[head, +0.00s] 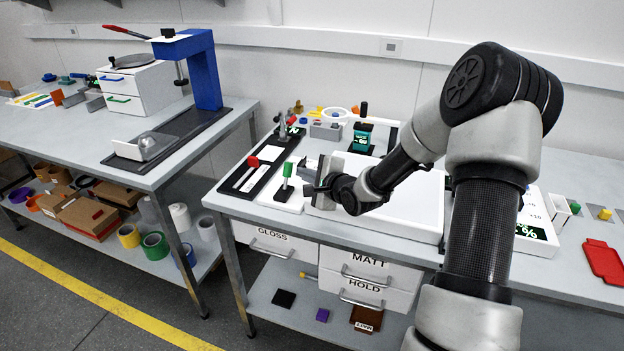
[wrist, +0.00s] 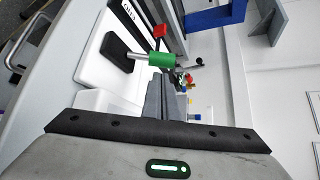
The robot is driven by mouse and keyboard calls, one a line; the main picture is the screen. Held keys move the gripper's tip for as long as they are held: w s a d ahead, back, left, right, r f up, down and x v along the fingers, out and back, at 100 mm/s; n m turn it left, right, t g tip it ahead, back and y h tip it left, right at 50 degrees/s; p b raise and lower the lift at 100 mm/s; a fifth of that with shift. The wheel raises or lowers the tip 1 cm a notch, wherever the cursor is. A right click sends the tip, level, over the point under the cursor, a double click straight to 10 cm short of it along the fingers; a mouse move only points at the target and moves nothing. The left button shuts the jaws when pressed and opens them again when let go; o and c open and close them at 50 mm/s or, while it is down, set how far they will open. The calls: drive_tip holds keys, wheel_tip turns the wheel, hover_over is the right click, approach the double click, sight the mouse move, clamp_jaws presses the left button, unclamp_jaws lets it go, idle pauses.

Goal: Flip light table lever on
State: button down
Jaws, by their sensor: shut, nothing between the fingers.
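The light table (head: 415,205) is a white flat panel on the bench, partly hidden behind my arm. To its left a lever with a green handle (head: 288,169) stands nearly upright on a white plate. In the wrist view the green handle (wrist: 161,60) sits on a metal stem rising from a black base (wrist: 117,52). My gripper (head: 308,172) is just right of the green handle. Its fingers (wrist: 166,99) are shut and empty, with their tips close to the handle; I cannot tell whether they touch it.
A red-handled lever (head: 252,162) on a black plate stands left of the green one. A green-and-black device (head: 362,137) and small coloured parts are behind. Drawers (head: 368,268) hang below the bench. A blue stand (head: 204,75) is on the left bench.

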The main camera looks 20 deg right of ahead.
drive_tip(key=shift+w+a+f, duration=0.15)
drive_tip(key=shift+w+f, duration=0.1)
drive_tip(key=shift+w, duration=0.4)
drive_tip(key=shift+s+a+f+t+b, duration=0.15)
drive_tip(key=shift+t+b, duration=0.15)
drive_tip(key=shift+b, duration=0.2)
